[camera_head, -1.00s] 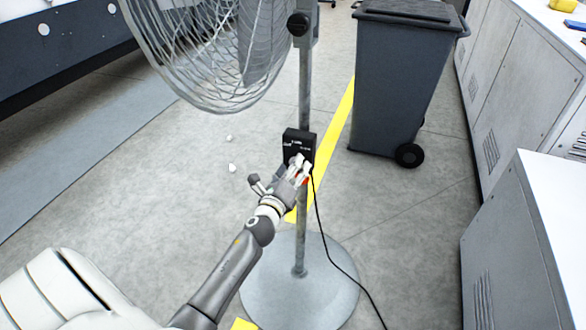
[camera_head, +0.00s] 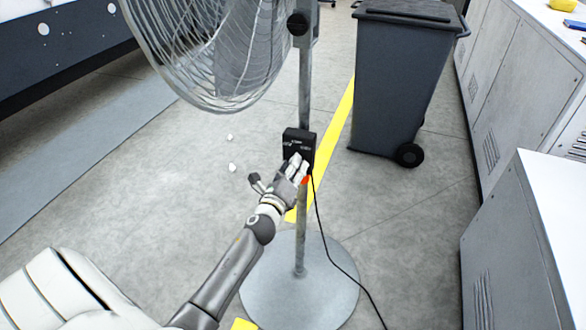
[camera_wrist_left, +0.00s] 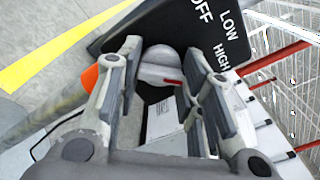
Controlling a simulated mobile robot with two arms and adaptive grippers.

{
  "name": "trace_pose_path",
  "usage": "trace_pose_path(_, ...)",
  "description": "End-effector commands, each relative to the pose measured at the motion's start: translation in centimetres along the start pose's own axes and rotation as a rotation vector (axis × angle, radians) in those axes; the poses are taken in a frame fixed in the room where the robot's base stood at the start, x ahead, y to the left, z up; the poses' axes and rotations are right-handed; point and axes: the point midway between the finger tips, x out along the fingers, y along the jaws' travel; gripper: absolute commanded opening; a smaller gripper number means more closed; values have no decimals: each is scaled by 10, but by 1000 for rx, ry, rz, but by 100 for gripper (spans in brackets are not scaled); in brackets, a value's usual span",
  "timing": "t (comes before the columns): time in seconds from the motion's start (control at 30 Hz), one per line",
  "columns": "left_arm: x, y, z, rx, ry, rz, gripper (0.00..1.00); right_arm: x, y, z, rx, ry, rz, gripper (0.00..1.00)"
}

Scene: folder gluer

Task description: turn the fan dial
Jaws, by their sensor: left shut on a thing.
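The fan (camera_head: 225,50) stands on a grey pole with a round base (camera_head: 300,285). A black control box (camera_head: 298,137) is mounted on the pole. In the left wrist view the box (camera_wrist_left: 185,25) carries the words OFF, LOW and HIGH. Its light grey dial (camera_wrist_left: 160,65), with a red mark pointing right in the picture, sits between the fingers. My left gripper (camera_head: 300,165) is at the box; in the left wrist view the gripper (camera_wrist_left: 160,85) is shut on the dial. The fingers hide part of the dial. My right gripper is not in view.
A black cable (camera_head: 330,250) runs from the box down over the base to the floor. A dark wheeled bin (camera_head: 400,85) stands behind to the right. Grey cabinets (camera_head: 520,245) line the right side. Small white scraps (camera_head: 231,167) lie on the open floor left of the pole.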

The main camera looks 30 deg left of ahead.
Motion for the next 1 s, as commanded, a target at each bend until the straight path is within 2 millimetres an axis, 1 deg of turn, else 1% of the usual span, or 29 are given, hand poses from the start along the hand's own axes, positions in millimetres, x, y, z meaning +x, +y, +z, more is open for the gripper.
trace_pose_path(0.17,0,0,0,-85,-1,2,11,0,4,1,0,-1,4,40)
trace_pose_path(0.37,0,0,0,-243,0,1,11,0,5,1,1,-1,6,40)
trace_pose_path(1.0,0,-1,1,-853,-1,2,11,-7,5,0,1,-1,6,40)
